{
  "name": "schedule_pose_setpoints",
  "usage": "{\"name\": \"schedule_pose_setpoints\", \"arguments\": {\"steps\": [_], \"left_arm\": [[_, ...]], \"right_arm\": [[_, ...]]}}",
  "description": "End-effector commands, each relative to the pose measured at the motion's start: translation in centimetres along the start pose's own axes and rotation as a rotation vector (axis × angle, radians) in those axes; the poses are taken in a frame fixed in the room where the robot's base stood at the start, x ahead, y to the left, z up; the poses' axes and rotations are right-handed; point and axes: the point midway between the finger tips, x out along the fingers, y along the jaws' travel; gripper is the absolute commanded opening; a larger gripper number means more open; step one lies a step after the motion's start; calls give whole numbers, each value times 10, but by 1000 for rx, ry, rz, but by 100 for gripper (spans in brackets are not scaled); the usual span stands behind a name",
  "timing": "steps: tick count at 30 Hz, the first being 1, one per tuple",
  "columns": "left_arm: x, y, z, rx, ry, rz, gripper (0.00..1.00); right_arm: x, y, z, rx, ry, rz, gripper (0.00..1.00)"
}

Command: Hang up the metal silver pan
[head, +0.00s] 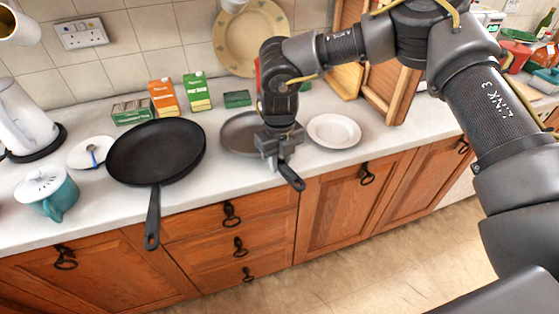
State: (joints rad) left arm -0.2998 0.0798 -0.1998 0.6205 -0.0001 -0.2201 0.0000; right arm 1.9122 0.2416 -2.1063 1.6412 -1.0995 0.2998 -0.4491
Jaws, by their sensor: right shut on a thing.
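The metal silver pan (238,137) lies on the white counter, partly hidden behind my right gripper. Its dark handle (292,178) points toward the counter's front edge and sticks out past it. My right gripper (278,160) comes down from above and is shut on the pan's handle near the pan body. The gripper covers part of the handle and the pan's right side. My left gripper is not in view.
A black frying pan (157,153) lies to the left, its handle over the front edge. A white plate (334,131) sits close on the right. Cartons (197,92), a teal teapot (52,194) and wooden boards (388,95) stand around. A patterned plate (250,35) is against the tiled wall.

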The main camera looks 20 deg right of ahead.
Motion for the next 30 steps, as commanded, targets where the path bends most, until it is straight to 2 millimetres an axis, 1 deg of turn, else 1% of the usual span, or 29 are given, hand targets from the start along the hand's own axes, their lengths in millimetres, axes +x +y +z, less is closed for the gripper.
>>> {"name": "schedule_pose_setpoints", "arguments": {"steps": [6,13,30], "left_arm": [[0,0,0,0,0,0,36],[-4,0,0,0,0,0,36],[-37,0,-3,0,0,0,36]], "right_arm": [[0,0,0,0,0,0,0],[-6,0,1,0,-3,1,0],[-50,0,1,1,-3,1,0]]}}
